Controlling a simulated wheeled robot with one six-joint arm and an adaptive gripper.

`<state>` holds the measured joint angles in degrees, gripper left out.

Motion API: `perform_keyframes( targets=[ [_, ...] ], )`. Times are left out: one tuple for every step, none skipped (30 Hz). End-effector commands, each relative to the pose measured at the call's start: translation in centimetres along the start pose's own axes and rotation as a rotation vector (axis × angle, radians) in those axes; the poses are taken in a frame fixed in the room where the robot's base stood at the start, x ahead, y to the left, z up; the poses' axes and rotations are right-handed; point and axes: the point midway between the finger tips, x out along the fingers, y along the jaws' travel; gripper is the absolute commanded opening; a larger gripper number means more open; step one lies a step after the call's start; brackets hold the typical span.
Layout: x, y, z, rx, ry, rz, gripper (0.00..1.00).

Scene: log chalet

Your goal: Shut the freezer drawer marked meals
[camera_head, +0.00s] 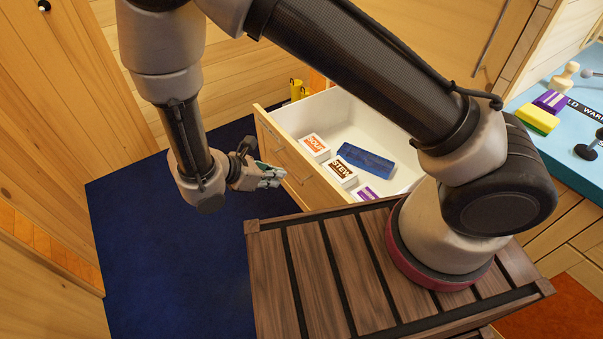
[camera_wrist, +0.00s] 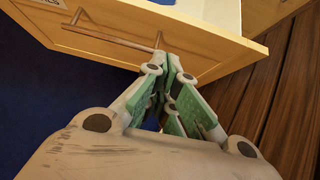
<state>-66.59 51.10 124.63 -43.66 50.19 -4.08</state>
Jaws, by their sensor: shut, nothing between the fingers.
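A wooden-fronted drawer (camera_head: 286,160) with a white inside stands pulled out. Inside it are a box marked SOUP (camera_head: 314,145), a box marked STEW (camera_head: 341,171), a purple-labelled box (camera_head: 366,192) and a dark blue packet (camera_head: 366,158). My arm hides part of the drawer, and I cannot read a meals label. My gripper (camera_head: 271,175) is shut and empty beside the outer face of the drawer front. In the wrist view, the green-padded fingers (camera_wrist: 172,70) point at the drawer front (camera_wrist: 205,62), close to the right end of its bar handle (camera_wrist: 115,37); contact is unclear.
A dark blue rug (camera_head: 150,240) covers the floor in front of the drawer. A blue counter (camera_head: 575,125) at the right holds a yellow and green sponge (camera_head: 537,118) and other small things. Wooden panels (camera_head: 60,100) stand at the left.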

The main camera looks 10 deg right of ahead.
Motion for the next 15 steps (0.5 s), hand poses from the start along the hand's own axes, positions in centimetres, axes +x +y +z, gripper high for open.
perform_keyframes(
  targets=[
    [1.2,-0.1,0.1,0.001,-0.004,-0.005,0.00],
    [1.9,-0.1,0.1,0.000,-0.004,-0.006,0.00],
    [2.8,-0.1,0.1,0.001,-0.002,-0.007,0.00],
    [3.5,-0.1,0.1,0.001,-0.003,-0.006,0.00],
    [4.1,-0.1,0.1,0.002,-0.003,-0.007,0.00],
    [5.0,-0.2,0.1,0.001,-0.002,-0.008,0.00],
    [5.6,-0.1,0.2,0.001,-0.003,-0.006,0.00],
    [6.2,-0.1,0.1,0.001,-0.003,-0.007,0.00],
    [7.0,-0.1,0.1,0.002,-0.002,-0.007,0.00],
    [7.6,-0.2,0.1,0.001,-0.001,-0.007,0.00],
    [7.8,-0.1,0.6,0.004,-0.001,-0.006,0.00],
    [8.3,-0.1,1.1,0.004,-0.001,-0.006,0.00],
    [8.6,-0.1,1.4,0.004,0.000,-0.006,0.00],
    [8.9,-0.1,1.7,0.004,0.000,-0.006,0.00],
    [9.2,-0.1,2.0,0.003,-0.001,-0.005,0.00]
  ],
)
